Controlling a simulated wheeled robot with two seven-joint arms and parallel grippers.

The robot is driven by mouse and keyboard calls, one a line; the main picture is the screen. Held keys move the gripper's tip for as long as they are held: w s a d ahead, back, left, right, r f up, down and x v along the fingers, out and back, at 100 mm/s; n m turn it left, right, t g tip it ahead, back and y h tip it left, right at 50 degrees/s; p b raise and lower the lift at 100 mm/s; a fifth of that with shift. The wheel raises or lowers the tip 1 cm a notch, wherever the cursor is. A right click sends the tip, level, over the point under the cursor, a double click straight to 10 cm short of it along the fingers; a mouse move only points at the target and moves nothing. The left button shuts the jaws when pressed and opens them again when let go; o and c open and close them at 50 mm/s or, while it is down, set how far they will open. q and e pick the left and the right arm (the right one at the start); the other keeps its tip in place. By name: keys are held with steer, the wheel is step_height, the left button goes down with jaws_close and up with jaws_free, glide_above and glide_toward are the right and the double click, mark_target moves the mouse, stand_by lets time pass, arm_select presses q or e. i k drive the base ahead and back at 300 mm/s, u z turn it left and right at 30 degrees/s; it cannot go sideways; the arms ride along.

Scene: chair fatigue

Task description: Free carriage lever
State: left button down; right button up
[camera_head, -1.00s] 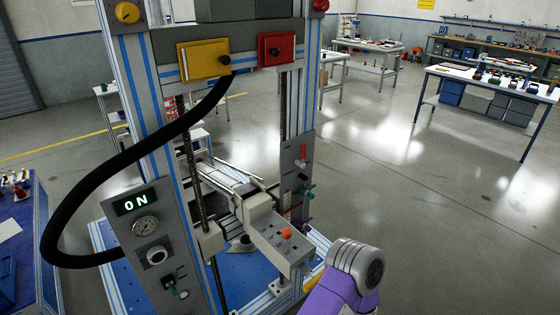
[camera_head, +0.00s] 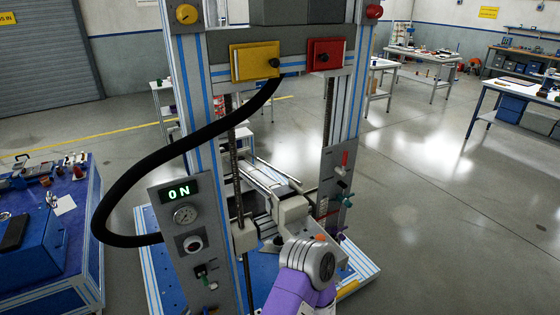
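The test machine (camera_head: 190,100) stands in the middle, with its carriage (camera_head: 291,207) low between the uprights. I cannot tell which is the carriage lever. A purple arm link of mine with a grey joint rises from the bottom and covers part of the carriage's front box and its orange knob (camera_head: 321,237). Neither gripper shows.
A black hose (camera_head: 112,190) loops at left. A blue workbench (camera_head: 90,240) stands far left. Open floor (camera_head: 450,230) lies right.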

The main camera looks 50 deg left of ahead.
mark_target(344, 162)
steer(key=u, duration=0.85)
